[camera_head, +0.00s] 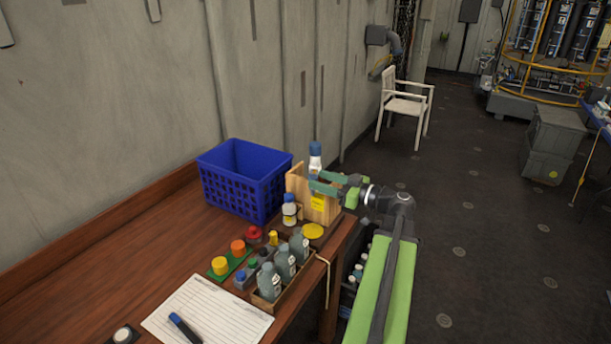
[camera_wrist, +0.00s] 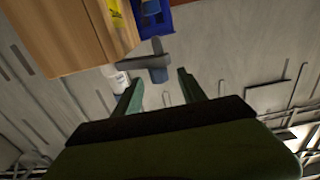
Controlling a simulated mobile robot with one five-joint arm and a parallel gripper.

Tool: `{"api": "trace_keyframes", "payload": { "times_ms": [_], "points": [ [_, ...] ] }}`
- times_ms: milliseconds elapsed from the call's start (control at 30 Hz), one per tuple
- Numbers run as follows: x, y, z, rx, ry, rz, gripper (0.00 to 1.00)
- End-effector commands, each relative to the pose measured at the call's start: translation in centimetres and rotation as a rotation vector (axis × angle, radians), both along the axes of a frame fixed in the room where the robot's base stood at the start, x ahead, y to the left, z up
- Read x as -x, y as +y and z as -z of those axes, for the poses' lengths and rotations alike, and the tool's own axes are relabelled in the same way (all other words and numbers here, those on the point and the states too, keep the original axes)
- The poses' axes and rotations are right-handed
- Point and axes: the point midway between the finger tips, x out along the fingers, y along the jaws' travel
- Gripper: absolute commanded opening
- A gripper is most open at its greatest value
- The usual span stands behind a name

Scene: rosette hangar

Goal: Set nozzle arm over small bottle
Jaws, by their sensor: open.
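A wooden stand (camera_head: 297,184) with a yellow label stands near the table's right edge. A small white bottle (camera_head: 289,211) with a dark blue cap stands upright in front of it. A larger white bottle with a blue cap (camera_head: 315,160) shows behind my gripper. My gripper (camera_head: 311,182) is open at the stand's upper part, its two green fingers apart. In the wrist view, a grey T-shaped piece (camera_wrist: 157,63), perhaps the nozzle arm, appears ahead of the fingertips. I cannot tell its depth, and nothing visible is gripped. The nozzle arm is not clear in the head view.
A blue crate (camera_head: 228,198) stands left of the stand. A wooden rack (camera_head: 291,287) of several grey bottles, a green tray with coloured caps (camera_head: 220,266), and a yellow disc (camera_head: 313,231) lie nearer. A paper sheet (camera_head: 207,316) with a marker covers the front.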

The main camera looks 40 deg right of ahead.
Motion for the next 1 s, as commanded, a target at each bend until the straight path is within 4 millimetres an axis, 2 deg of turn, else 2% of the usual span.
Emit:
{"api": "trace_keyframes", "payload": {
  "times_ms": [100, 300, 667, 1000],
  "points": [
    [-2.8, 0.6, 0.0, 0.0, 0.0, -0.002, 0.49],
    [-5.5, 1.3, 0.0, 0.0, 0.0, 0.001, 0.49],
    [-6.1, 1.4, 0.0, 0.0, 0.0, 0.002, 0.49],
    [-6.0, 1.4, 0.0, 0.0, 0.0, 0.003, 0.04]
  ]
}}
